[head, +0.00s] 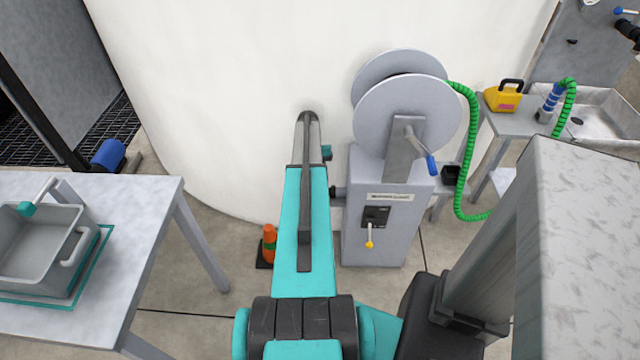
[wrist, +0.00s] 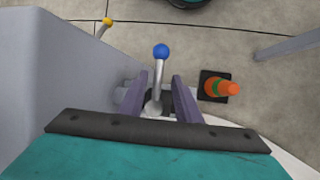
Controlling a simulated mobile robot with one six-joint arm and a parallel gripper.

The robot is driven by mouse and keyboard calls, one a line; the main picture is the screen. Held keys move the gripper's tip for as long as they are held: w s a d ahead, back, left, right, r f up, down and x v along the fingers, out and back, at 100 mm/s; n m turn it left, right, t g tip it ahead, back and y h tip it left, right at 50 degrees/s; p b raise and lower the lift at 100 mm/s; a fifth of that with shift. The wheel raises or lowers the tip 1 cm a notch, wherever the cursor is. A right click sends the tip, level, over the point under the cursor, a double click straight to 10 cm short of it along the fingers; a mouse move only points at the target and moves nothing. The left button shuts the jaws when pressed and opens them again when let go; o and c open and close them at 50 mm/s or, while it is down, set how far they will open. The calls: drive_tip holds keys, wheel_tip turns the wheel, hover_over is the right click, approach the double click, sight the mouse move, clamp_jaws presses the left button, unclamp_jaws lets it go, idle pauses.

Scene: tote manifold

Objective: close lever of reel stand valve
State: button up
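The reel stand (head: 380,225) is a grey cabinet with a large grey reel on top, right of my arm in the head view; its side fills the left of the wrist view (wrist: 55,70). The valve lever (wrist: 158,72) is a pale rod with a blue ball knob, rising from a dark valve body low between my fingers. My gripper (wrist: 160,88) is open, with one finger on each side of the lever and visible gaps to the rod. In the head view, my arm hides the gripper and this lever. A pipe stub (head: 338,191) leaves the stand's left side.
A yellow-knobbed lever (head: 369,236) is on the stand's front. A crank with a blue handle (head: 431,164) is on the reel. An orange cone (head: 269,244) stands on the floor near my arm. A table (head: 130,230) with a grey tote (head: 82,235) is at left.

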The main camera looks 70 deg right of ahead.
drive_tip(key=shift+r, duration=0.1)
drive_tip(key=s+a+r+b, duration=0.1)
drive_tip(key=s+a+r, duration=0.1)
drive_tip(key=a, duration=0.5)
drive_tip(key=s+a+r+b, duration=0.1)
drive_tip(key=s+a+r, duration=0.1)
drive_tip(key=s+a, duration=0.2)
drive_tip(key=shift+s+a+r+b, duration=0.35)
drive_tip(key=shift+s+a+b, duration=0.05)
drive_tip(key=shift+a, duration=1.35)
